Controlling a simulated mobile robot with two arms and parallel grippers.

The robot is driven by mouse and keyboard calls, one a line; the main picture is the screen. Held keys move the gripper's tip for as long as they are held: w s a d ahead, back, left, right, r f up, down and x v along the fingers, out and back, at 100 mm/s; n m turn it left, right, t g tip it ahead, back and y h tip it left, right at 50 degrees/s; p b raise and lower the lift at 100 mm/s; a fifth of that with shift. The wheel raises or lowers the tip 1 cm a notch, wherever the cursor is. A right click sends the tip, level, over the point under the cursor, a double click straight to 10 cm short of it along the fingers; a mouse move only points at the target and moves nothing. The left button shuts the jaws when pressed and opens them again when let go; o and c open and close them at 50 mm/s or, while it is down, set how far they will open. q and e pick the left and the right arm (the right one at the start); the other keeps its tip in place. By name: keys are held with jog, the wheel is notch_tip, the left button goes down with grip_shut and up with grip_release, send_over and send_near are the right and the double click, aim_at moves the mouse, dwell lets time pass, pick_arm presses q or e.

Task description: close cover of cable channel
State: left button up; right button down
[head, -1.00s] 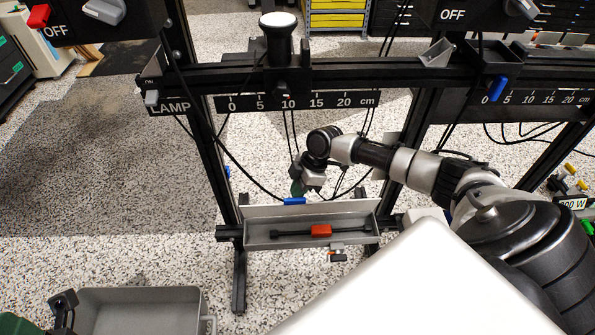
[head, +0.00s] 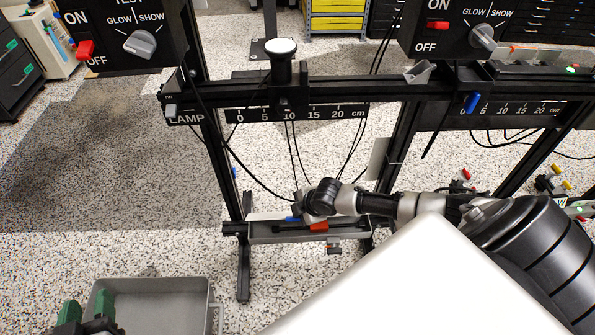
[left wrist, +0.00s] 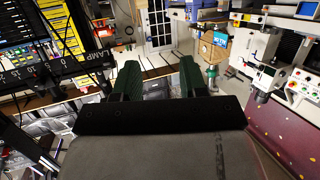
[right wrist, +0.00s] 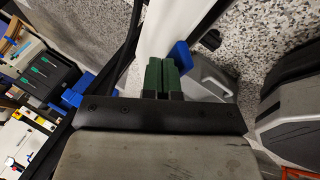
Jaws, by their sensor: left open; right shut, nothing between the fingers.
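The cable channel (head: 345,236) is a grey trough low on the black frame in the head view. A red block (head: 318,226) on a dark bar shows inside it, so the channel is not fully covered. Its cover (head: 266,216) is a light strip along the back edge with a blue tab (head: 292,219). My right gripper is at the cover; its tips are hidden in the head view. In the right wrist view its green fingers (right wrist: 161,62) are shut and empty, against the pale cover (right wrist: 168,25) beside the blue tab (right wrist: 181,54). My left gripper (head: 87,298) is open and empty.
A grey bin (head: 212,295) is on the lower left, by my left gripper. Thin cables (head: 293,150) hang from the frame behind my right wrist. A ruled rail (head: 300,114) and switch boxes (head: 125,35) are above.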

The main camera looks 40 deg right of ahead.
jog(key=shift+s+a, duration=0.2)
jog(key=shift+s, duration=0.05)
pick_arm(q)
jog(key=shift+s+a+f+g, duration=0.25)
jog(key=shift+s+f+g, duration=0.2)
jog(key=shift+f+g, duration=0.15)
pick_arm(e)
jog(key=shift+f, duration=0.15)
pick_arm(q)
jog(key=shift+w, duration=0.1)
pick_arm(e)
jog(key=shift+w, duration=0.1)
jog(key=shift+d, duration=0.1)
